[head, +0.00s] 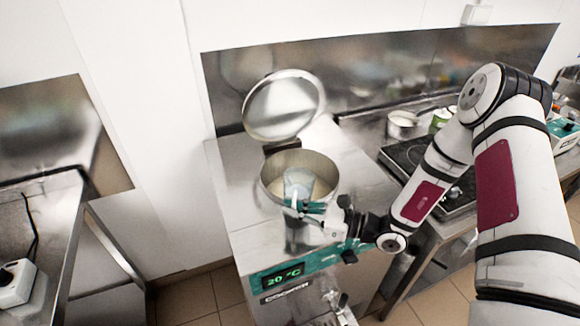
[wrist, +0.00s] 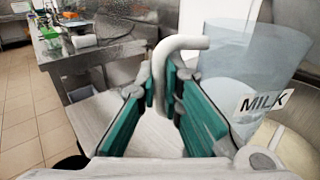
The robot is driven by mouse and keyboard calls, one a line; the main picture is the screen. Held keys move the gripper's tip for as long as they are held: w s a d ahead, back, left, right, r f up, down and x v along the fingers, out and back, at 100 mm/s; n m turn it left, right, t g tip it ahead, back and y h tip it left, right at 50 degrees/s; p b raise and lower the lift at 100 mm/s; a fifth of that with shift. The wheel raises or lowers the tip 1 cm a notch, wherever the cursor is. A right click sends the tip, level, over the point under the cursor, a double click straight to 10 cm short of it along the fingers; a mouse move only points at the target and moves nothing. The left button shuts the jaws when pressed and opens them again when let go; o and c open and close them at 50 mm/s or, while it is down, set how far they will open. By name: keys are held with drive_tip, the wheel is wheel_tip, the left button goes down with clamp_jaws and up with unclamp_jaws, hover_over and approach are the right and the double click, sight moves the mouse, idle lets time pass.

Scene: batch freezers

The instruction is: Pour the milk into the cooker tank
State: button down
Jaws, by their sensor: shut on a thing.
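My gripper (head: 318,208) is shut on the handle of a clear jug (head: 299,182). In the wrist view, the pale curved handle (wrist: 158,72) sits between my green fingers, and the jug (wrist: 232,62) bears a MILK label. The jug is over the near part of the open round cooker tank (head: 272,168), looking close to upright. The tank's rim and pale inside also show in the wrist view (wrist: 292,150). The round metal lid (head: 284,105) is raised behind the tank. I cannot tell how much milk is in the jug, and no stream shows.
The cooker's front panel (head: 290,268) reads 20 °C. To the right, a black hob (head: 405,155) and a pot (head: 402,124) are on a steel counter. Another steel table (head: 45,235) is at the left, with a floor gap between.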

sight(304, 189)
drive_tip(key=shift+w+a, duration=0.4)
drive_tip(key=shift+r, duration=0.1)
drive_tip(key=w+r+m, duration=0.2)
drive_tip(key=m, duration=0.1)
drive_tip(key=w+r+m, duration=0.1)
drive_tip(key=w, duration=0.1)
drive_tip(key=shift+d+m+g+h, duration=0.25)
drive_tip(key=shift+m+g+h, duration=0.15)
drive_tip(key=shift+w+d+r+m+b, duration=0.2)
drive_tip(key=shift+w+r+m+b, duration=0.75)
drive_tip(key=shift+w+m+b, duration=0.25)
drive_tip(key=w+m+b, duration=0.1)
drive_tip(key=m+g, duration=0.1)
drive_tip(key=w+m+b, duration=0.1)
drive_tip(key=shift+w+d+r+m+h+b, duration=0.2)
drive_tip(key=shift+w+r+m+h+b, duration=0.1)
drive_tip(key=shift+m+b, duration=0.1)
drive_tip(key=shift+w+f+m+g+b, duration=0.15)
drive_tip(key=shift+w+m+g+b, duration=0.35)
drive_tip(key=shift+w+m+b, duration=0.25)
drive_tip(key=shift+w+d+m, duration=0.15)
drive_tip(key=shift+w+m, duration=0.1)
drive_tip(key=shift+w, duration=0.05)
